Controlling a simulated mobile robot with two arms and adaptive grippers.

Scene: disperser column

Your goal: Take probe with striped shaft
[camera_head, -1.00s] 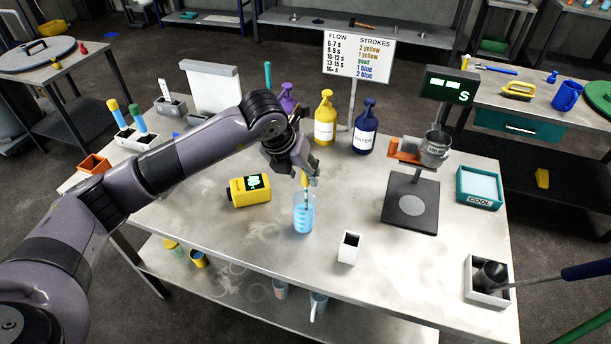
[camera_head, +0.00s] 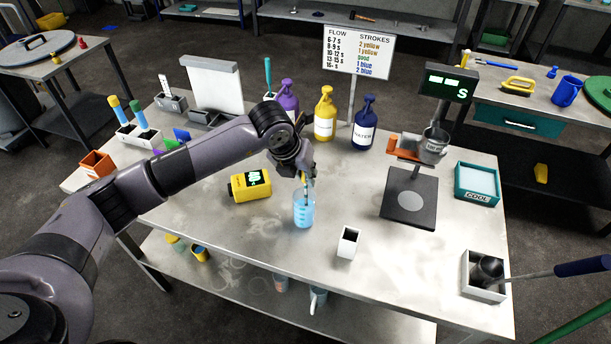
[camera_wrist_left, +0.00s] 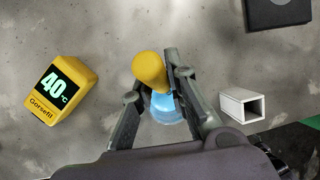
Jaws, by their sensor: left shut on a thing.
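My left gripper (camera_head: 305,174) is shut on a yellow-handled probe (camera_wrist_left: 149,68), just above a clear beaker of blue liquid (camera_head: 303,213) near the table's middle. The probe points down, its shaft running into the beaker. The fingers hide part of the handle; stripes on the shaft are too small to tell. In the left wrist view the gripper (camera_wrist_left: 168,82) has its fingers around the probe, with the beaker (camera_wrist_left: 166,108) below. My right gripper is not in view.
A yellow meter (camera_head: 249,186) reading 40°C stands left of the beaker. A white square cup (camera_head: 348,242) stands to its right, and a dark stand (camera_head: 408,205) further right. Yellow (camera_head: 325,117) and dark blue (camera_head: 364,125) bottles stand behind. The table front is mostly clear.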

